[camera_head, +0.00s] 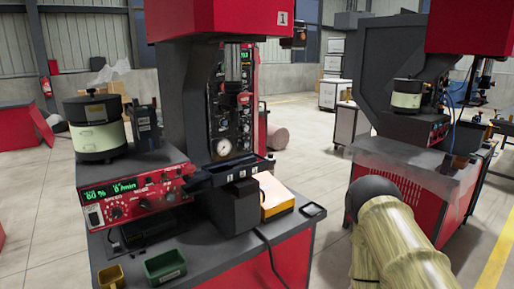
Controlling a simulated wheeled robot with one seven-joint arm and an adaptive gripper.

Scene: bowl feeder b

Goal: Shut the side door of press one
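Press one (183,85) stands at the centre, a dark grey frame with a red head marked "1". Its front opening shows a gauge and a red and black mechanism. I cannot clearly make out its side door or tell whether it stands open. A pale, see-through sheet (110,72) shows behind the bowl feeder, left of the press; I cannot tell what it belongs to. My gripper is not in view.
The bowl feeder (95,126) sits on a red control box (140,196) left of the press. Green (165,267) and yellow (111,277) bins stand on the bench front. A second press (372,75) stands at right. Open floor (315,170) lies between the presses.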

